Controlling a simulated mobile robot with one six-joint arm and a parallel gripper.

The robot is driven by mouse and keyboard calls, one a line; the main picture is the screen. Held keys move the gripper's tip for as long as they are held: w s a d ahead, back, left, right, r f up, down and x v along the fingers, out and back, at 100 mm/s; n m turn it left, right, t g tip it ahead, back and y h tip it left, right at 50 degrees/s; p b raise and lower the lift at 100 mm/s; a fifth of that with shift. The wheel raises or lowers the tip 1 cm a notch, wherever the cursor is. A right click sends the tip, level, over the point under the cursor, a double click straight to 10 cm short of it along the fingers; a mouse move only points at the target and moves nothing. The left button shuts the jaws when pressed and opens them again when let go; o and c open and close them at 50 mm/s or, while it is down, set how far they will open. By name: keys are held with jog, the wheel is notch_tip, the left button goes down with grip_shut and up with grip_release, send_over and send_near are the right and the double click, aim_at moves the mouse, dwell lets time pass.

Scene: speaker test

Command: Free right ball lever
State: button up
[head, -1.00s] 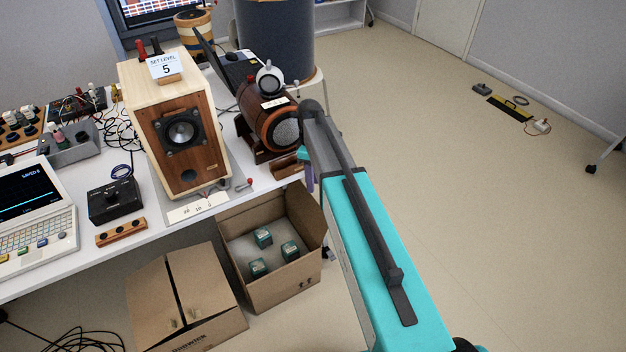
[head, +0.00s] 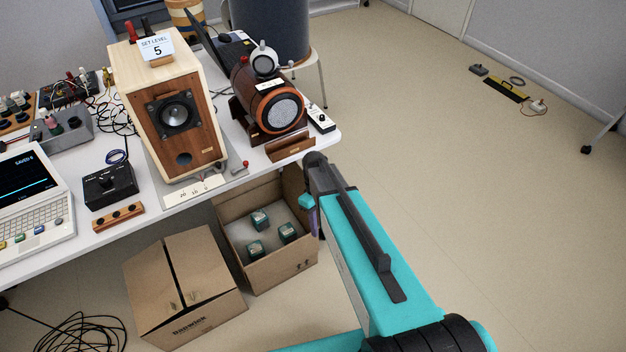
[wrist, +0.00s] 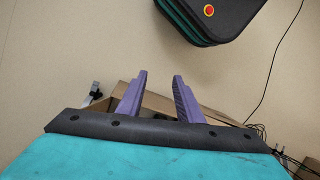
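A lever with a red ball (head: 244,165) sticks out at the lower right of the pale wooden speaker (head: 170,110), by its base on the table. In the head view I see one such ball lever; I cannot tell whether another is hidden on the speaker's left. My gripper (wrist: 161,75) shows two purple fingers, apart with nothing between them, in the wrist view. In the head view my arm's end is right of the lever and lower, beyond the table's front edge and beside the open carton; the fingers are mostly hidden there. The lever does not show clearly in the wrist view.
A brown barrel-shaped speaker (head: 270,108) and a small white switch box (head: 320,118) stand near the table's right corner. A scale plate (head: 195,188) lies before the speaker. An open carton (head: 285,268) with teal blocks and a closed carton (head: 185,290) stand below.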

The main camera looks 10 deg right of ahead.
jog(key=s+f+m+g, duration=0.1)
jog(key=s+f+m, duration=0.2)
jog(key=s, duration=1.1)
jog(key=s+f+m+g, duration=0.1)
jog(key=s+f+m, duration=0.2)
jog(key=s+f, duration=0.6)
jog(key=s, duration=0.5)
jog(key=shift+m, duration=0.4)
